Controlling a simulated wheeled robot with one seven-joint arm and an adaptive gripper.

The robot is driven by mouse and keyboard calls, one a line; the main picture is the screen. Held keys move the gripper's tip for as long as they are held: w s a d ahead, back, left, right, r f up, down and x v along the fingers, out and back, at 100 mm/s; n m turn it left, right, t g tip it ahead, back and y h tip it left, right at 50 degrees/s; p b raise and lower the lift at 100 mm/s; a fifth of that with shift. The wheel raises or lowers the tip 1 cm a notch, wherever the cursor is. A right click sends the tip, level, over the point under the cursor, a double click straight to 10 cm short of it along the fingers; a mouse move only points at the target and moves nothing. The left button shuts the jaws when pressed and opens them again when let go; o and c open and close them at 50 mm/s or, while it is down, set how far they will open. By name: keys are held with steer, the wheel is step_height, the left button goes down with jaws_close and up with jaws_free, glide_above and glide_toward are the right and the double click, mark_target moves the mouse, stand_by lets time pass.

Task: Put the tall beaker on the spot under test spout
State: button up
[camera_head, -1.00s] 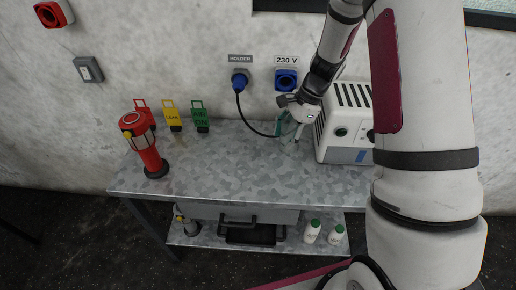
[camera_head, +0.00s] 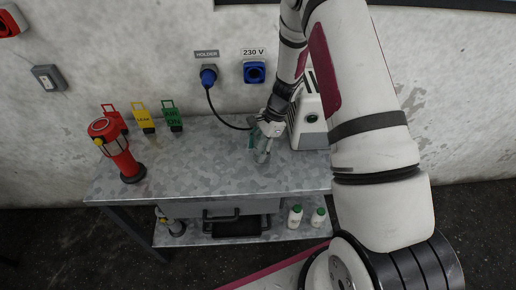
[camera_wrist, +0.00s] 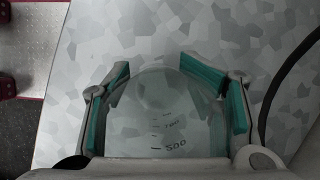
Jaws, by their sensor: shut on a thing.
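The tall beaker (camera_wrist: 165,115) is clear glass with dark volume marks, one reading 500. In the wrist view it sits between the two green-padded fingers of my gripper (camera_wrist: 168,90), which is shut on it. In the head view my gripper (camera_head: 264,146) is over the right part of the grey bench, just left of the white machine, and the beaker (camera_head: 262,157) shows only faintly there. I cannot tell whether its base touches the bench. No test spout or marked spot can be made out.
The patterned bench (camera_head: 190,165) is clear in the middle. A red lamp (camera_head: 118,152) stands at its left, near red, yellow and green tags (camera_head: 143,117). A white machine (camera_head: 308,122) stands at the right. A cable hangs from a blue plug (camera_head: 208,77). Bottles (camera_head: 296,216) stand on the lower shelf.

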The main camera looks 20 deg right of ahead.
steer(key=shift+f, duration=0.15)
steer(key=o, duration=1.1)
